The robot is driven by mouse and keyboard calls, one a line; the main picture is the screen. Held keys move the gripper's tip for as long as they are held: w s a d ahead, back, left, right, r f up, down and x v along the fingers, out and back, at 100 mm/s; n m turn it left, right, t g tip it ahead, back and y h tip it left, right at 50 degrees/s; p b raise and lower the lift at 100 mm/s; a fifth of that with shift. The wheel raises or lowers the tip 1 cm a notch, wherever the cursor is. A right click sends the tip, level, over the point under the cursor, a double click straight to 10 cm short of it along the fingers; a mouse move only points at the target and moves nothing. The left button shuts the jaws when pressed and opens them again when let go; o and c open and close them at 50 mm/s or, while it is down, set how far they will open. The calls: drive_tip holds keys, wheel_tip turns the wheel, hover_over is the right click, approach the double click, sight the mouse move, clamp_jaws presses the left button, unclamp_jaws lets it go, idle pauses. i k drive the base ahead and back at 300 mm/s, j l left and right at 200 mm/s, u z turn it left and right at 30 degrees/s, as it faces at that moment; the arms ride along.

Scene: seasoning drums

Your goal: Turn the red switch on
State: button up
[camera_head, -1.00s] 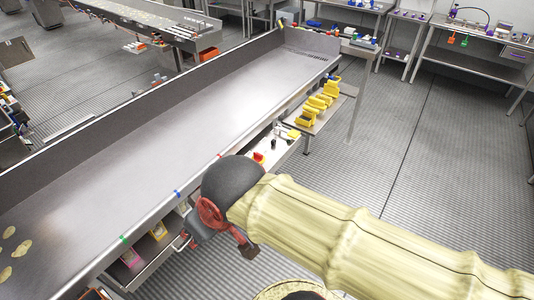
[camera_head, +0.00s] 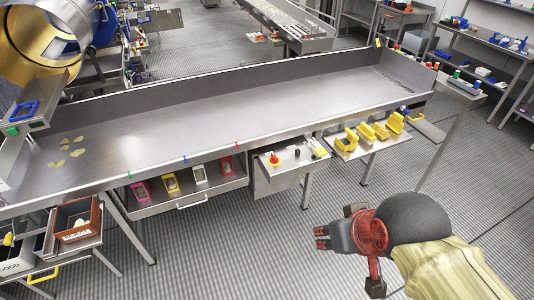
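A light control panel (camera_head: 283,167) juts out below the front edge of the long metal conveyor table. A round red knob or switch (camera_head: 274,159) stands on its left part, with a yellow patch under it; its setting is too small to read.
The long metal table (camera_head: 215,115) runs across the view, with chips (camera_head: 62,152) at its left. Yellow holders (camera_head: 374,131) sit on a shelf right of the panel. A brown crate (camera_head: 78,222) stands at lower left. The floor in front is clear.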

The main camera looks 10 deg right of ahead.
sight(274, 159)
drive_tip(key=i+l, duration=0.85)
